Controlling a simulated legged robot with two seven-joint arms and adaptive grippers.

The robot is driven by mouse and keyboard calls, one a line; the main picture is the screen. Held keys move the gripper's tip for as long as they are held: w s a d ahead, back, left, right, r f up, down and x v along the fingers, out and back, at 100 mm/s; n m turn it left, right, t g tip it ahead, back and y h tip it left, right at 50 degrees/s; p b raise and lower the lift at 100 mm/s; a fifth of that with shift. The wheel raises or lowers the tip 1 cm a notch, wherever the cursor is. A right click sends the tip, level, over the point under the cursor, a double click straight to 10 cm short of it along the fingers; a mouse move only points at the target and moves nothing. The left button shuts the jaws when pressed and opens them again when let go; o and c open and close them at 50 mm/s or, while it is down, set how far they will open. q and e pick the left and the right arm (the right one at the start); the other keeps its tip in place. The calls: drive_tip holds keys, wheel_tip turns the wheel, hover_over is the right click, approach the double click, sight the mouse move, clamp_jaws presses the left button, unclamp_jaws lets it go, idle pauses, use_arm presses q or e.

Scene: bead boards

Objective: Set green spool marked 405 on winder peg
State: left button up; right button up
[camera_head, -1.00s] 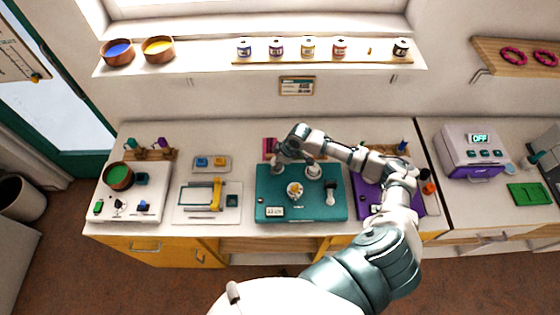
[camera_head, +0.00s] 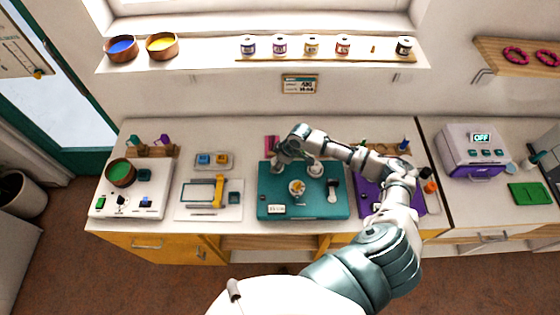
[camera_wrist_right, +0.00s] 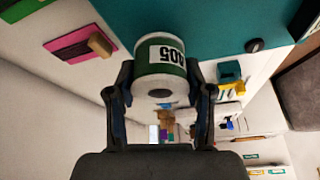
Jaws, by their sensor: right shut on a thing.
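The green spool marked 405 (camera_wrist_right: 160,57) has a green band with a white label and a white end with a hole facing the camera. In the right wrist view it sits between both fingers of my right gripper (camera_wrist_right: 160,84), which is shut on it. In the head view the right gripper (camera_head: 279,167) is over the upper left part of the teal machine (camera_head: 305,210) and hides the spool. I cannot make out the winder peg; the gripper may hide it. The wrist view shows the spool in front of the teal surface (camera_wrist_right: 215,18), contact unclear. My left gripper is not in view.
A pale bowl with yellow contents (camera_head: 297,187) and a black-and-white lever (camera_head: 332,187) are on the teal machine. A pink pad (camera_head: 271,142) lies behind it, and a purple machine (camera_head: 370,198) stands to its right. Several spools line the shelf (camera_head: 330,58).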

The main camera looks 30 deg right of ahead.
drive_tip(key=shift+a+r+p, duration=0.2)
drive_tip(key=shift+a+p, duration=0.15)
drive_tip(key=shift+a, duration=0.7)
drive_tip(key=shift+d+f, duration=0.15)
drive_tip(key=shift+d, duration=0.1)
drive_tip(key=shift+a+f, duration=0.15)
drive_tip(key=shift+a, duration=0.25)
drive_tip(key=shift+d+p, duration=0.35)
drive_tip(key=shift+d, duration=0.7)
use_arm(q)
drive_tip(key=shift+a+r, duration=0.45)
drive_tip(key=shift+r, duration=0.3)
use_arm(e)
drive_tip(key=shift+a, duration=0.15)
